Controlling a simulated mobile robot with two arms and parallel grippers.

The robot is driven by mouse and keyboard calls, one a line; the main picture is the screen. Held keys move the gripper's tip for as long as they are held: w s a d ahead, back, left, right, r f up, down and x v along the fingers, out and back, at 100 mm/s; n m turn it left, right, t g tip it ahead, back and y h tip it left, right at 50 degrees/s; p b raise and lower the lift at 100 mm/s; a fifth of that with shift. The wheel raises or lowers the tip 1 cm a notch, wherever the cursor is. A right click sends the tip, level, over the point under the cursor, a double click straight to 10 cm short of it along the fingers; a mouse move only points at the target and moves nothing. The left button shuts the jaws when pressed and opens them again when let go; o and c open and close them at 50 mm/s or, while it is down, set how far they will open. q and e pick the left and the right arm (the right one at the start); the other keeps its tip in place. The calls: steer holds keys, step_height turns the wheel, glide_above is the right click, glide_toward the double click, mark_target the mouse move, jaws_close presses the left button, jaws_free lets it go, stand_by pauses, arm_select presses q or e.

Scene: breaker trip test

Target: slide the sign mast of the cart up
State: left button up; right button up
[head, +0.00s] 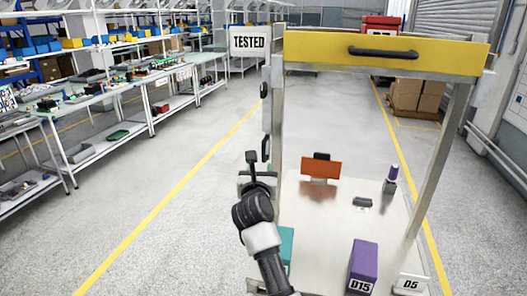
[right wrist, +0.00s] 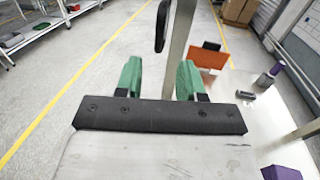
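The white TESTED sign (head: 250,41) stands at the top left of the cart, beside the yellow top panel (head: 380,54). Its mast (head: 266,105) runs along the cart's left post, with a dark upright handle (head: 265,148) low on it. A dark handle also shows in the right wrist view (right wrist: 162,27), above the fingers. My right gripper (head: 257,180) is just below the handle in the head view. In the right wrist view its green fingers (right wrist: 160,82) are apart with nothing held between them. My left gripper is out of view.
The cart deck (head: 335,215) carries an orange panel (head: 320,169), a purple D15 block (head: 364,264), a teal block (head: 286,246) and a purple-topped cylinder (head: 392,174). Workbenches (head: 120,90) line the left. Cardboard boxes (head: 417,96) stand behind at right. The left floor is clear.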

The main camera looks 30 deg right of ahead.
mark_target(263, 153)
steer(key=p+x, duration=0.2)
steer(key=x, duration=0.7)
steer(key=shift+x, duration=0.9)
steer(key=shift+c, duration=0.5)
jaws_close()
